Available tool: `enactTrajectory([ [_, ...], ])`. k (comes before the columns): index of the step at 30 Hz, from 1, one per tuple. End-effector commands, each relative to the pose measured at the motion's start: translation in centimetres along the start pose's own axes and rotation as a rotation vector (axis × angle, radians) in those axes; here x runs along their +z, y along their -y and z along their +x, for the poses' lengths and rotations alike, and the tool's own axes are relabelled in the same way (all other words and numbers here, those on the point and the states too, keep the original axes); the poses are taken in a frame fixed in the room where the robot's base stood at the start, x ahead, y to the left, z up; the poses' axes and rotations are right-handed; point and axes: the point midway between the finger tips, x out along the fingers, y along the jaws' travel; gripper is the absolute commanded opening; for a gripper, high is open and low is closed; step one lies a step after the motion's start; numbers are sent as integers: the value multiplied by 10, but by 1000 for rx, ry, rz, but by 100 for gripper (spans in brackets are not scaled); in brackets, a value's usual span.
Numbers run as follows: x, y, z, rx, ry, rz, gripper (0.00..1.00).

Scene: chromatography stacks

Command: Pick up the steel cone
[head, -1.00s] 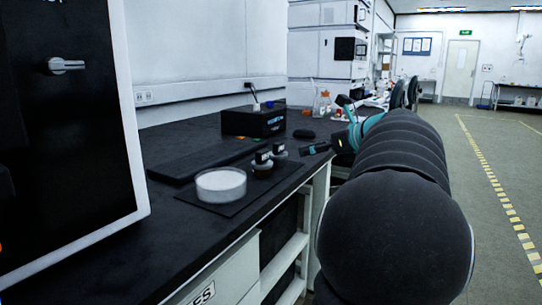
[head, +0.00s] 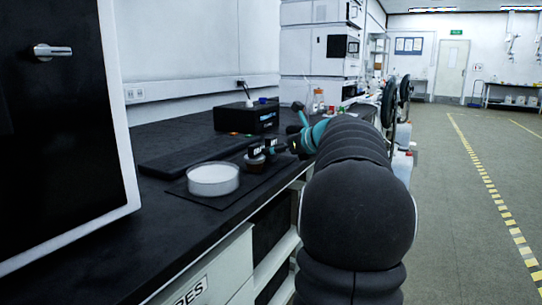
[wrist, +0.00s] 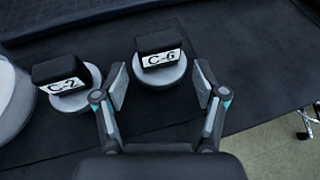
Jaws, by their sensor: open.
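Two round grey pieces with black tops and white labels stand on the black mat. In the wrist view the piece labelled C-6 (wrist: 160,62) is straight ahead, and the piece labelled C-2 (wrist: 68,84) is to its left. I cannot tell from their shape which is the steel cone. My gripper (wrist: 160,78) is open and empty, with its fingers on either side of the near part of C-6. No contact is clear. In the head view my gripper (head: 285,149) is beside the small pieces (head: 255,158), partly hiding them.
A white round dish (head: 213,179) stands left of the pieces and shows at the wrist view's left edge (wrist: 12,100). A black box (head: 245,117) stands behind on the dark bench (head: 160,130). The bench's front edge is close on the right, with open floor beyond.

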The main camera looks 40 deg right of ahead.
Motion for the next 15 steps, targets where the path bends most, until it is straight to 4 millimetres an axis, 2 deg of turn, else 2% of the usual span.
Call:
enactTrajectory([
  [3, -1, -1, 15, 2, -1, 0, 71],
  [10, 0, 0, 17, 0, 0, 0, 71],
  [11, 0, 0, 17, 0, 0, 0, 68],
  [15, 0, 0, 17, 0, 0, 0, 33],
])
